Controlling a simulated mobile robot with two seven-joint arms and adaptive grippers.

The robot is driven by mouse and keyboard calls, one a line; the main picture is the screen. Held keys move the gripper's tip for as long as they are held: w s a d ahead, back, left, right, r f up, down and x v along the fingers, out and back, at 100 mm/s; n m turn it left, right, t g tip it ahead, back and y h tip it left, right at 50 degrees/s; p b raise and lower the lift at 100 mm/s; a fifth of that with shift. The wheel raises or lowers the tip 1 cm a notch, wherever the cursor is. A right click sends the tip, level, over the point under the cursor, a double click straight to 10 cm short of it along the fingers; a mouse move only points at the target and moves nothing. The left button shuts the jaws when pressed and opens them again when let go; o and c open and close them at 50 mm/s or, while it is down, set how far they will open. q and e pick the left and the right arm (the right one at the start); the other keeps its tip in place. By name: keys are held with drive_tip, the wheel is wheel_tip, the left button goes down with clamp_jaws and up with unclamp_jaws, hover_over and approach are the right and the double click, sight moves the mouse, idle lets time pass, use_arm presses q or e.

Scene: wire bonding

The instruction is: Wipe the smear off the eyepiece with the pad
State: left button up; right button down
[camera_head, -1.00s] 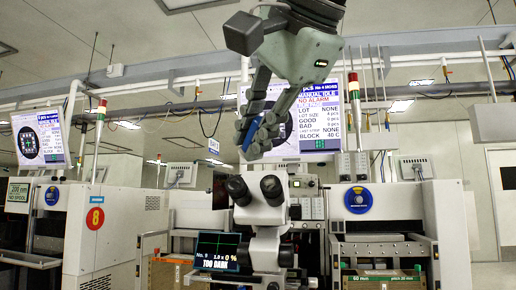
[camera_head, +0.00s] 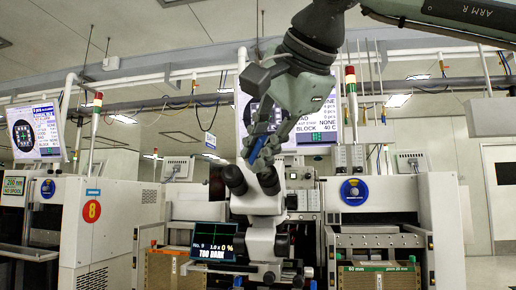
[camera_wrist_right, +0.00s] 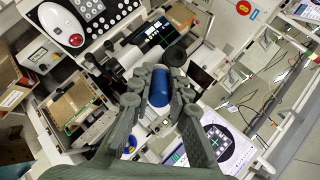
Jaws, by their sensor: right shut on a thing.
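My right gripper (camera_head: 262,158) is shut on a blue pad (camera_head: 255,149), just above and behind or over the microscope's eyepieces. The right wrist view shows the same blue pad (camera_wrist_right: 160,98), with a pale end, between the fingers of the right gripper (camera_wrist_right: 160,82). The microscope (camera_head: 262,205) is white with two black eyepieces, the left one (camera_head: 234,178) clear to see and the right one (camera_head: 269,180) close under the fingers. I cannot tell whether the pad touches an eyepiece. No smear can be made out. My left gripper is not in view.
A small dark screen (camera_head: 213,241) reading "TOO DARK" stands left of the microscope's base. Bonding machines stand on both sides, with a signal tower (camera_head: 351,95) at the right. A large monitor (camera_head: 315,118) hangs behind my right gripper.

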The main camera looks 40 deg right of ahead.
drive_tip(key=shift+w+d+f, duration=0.25)
drive_tip(key=shift+w+d, duration=0.15)
drive_tip(key=shift+d, duration=0.1)
idle(0.6)
drive_tip(key=shift+s+d+r, duration=0.1)
drive_tip(key=shift+s+d, duration=1.15)
drive_tip(key=shift+s, duration=0.3)
drive_tip(key=shift+w+a+p, duration=0.5)
drive_tip(key=shift+w+a, duration=0.8)
drive_tip(key=shift+w, duration=0.3)
drive_tip(key=shift+s+a+r, duration=0.35)
drive_tip(key=shift+s+a, duration=0.25)
drive_tip(key=shift+a, duration=0.1)
drive_tip(key=shift+s+a+r, duration=0.35)
drive_tip(key=shift+s+a, duration=0.25)
drive_tip(key=shift+a, duration=0.05)
drive_tip(key=shift+s+a+r, duration=0.35)
drive_tip(key=shift+s+a, duration=0.25)
drive_tip(key=shift+a, duration=0.1)
drive_tip(key=shift+s+a+r, duration=0.3)
drive_tip(key=shift+s+a, duration=0.15)
drive_tip(key=shift+a, duration=0.1)
drive_tip(key=shift+s+a+r, duration=0.3)
drive_tip(key=shift+s+a, duration=0.15)
drive_tip(key=shift+a, duration=0.05)
